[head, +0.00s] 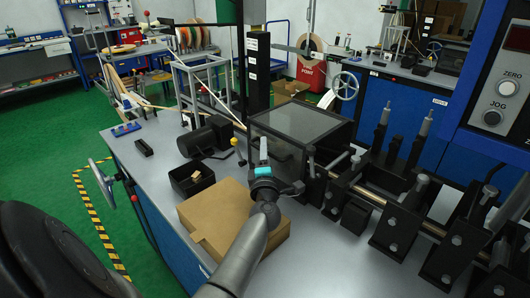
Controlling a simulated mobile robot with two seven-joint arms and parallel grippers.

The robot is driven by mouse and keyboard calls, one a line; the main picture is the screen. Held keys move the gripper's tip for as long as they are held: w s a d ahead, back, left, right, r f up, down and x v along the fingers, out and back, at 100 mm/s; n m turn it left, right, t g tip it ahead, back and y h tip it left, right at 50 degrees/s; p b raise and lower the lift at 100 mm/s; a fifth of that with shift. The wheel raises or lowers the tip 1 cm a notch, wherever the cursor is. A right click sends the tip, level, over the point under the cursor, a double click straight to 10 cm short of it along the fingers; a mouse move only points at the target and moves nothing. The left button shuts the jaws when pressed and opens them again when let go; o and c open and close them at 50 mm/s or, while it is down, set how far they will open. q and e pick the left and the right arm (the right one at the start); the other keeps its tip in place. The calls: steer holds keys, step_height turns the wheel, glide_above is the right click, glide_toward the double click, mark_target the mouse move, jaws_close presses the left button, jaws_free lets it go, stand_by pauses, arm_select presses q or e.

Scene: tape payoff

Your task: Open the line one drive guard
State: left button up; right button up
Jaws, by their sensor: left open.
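A smoky, see-through box-shaped cover (303,123) with a dark frame stands on the grey bench; it looks like the drive guard and appears closed. Its line label cannot be read. My left gripper (262,146) is in front of the cover's left side, above the cardboard box, with its fingers pointing away from me. It is open, and I see nothing held in it. Whether it touches the cover cannot be told. My right gripper is not in view.
A brown cardboard box (226,216) lies under my left arm, with a black open bin (190,180) behind it. A black motor (207,137) sits left of the cover. Black brackets and a shaft (398,208) crowd the right. A handwheel (103,183) sticks out left.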

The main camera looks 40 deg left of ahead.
arm_select(q)
jaws_close()
stand_by(0.3)
stand_by(1.1)
